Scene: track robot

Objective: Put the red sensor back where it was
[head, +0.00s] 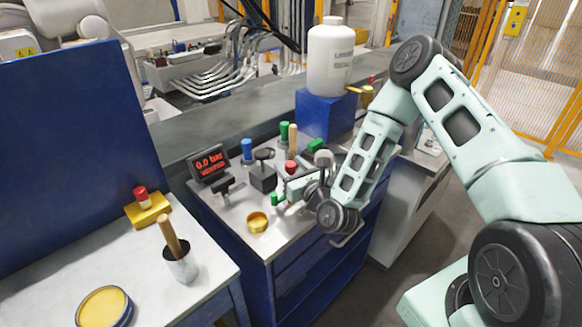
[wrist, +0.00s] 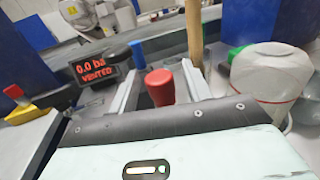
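A red knob-like piece (head: 291,167) stands on the blue-sided bench, just behind my gripper (head: 288,184). In the wrist view the red piece (wrist: 160,87) is upright between my two fingers (wrist: 160,82). The fingers are spread, with a narrow gap on each side of it; I cannot tell whether it lies within their grasp or beyond the tips. Its lower part is hidden by my gripper body. Another red-topped piece with a white band (head: 141,198) sits on a yellow block (head: 150,212) on the left table. I cannot tell which one is the sensor.
A display (head: 209,165) reads "0.0 bar VENTED". Blue (head: 247,150) and wooden (head: 292,135) handles and black fixtures (head: 262,178) crowd the bench near my gripper. A gold ring (head: 257,222) lies in front. A white bottle (head: 331,58) stands on a blue block behind.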

